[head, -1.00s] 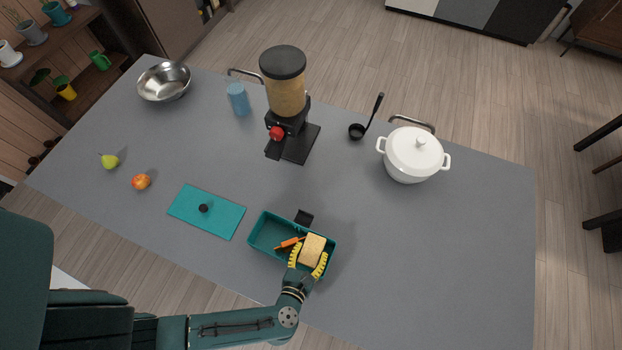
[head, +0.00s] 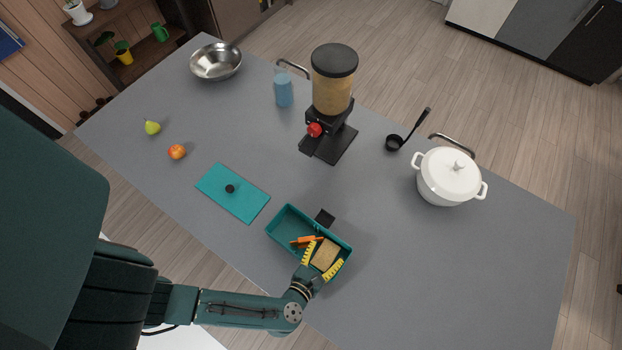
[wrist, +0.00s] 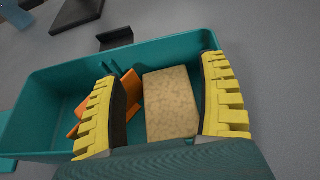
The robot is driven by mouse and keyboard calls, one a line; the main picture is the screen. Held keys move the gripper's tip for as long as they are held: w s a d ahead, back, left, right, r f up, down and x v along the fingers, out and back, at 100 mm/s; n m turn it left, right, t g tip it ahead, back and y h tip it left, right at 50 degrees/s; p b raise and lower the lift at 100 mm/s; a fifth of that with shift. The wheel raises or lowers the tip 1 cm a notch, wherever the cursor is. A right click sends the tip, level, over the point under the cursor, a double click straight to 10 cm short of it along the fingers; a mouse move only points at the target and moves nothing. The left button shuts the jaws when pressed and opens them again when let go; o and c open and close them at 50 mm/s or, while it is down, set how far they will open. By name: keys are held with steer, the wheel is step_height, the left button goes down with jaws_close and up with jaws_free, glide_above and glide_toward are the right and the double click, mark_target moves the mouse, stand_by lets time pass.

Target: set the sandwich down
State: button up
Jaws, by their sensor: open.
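The sandwich (head: 325,254) is a tan block in the right part of a teal box (head: 284,219). In the wrist view the sandwich (wrist: 171,104) sits between the two yellow fingers, with a gap on the left and a narrower one on the right. My gripper (head: 323,262) is open at the box's near right end, its fingers either side of the sandwich. Orange carrot-like pieces (head: 304,241) lie in the box left of the sandwich. The sandwich's underside is hidden, so I cannot tell how it rests on the floor of the box.
A teal lid (head: 237,200) with a black knob lies left of the box. A black clip (head: 325,217) is at the box's far side. A dispenser (head: 332,95), white pot (head: 449,177) and ladle (head: 405,133) stand further back. The counter to the right is clear.

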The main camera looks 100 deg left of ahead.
steer(key=r+v, duration=0.1)
steer(key=v, duration=1.1)
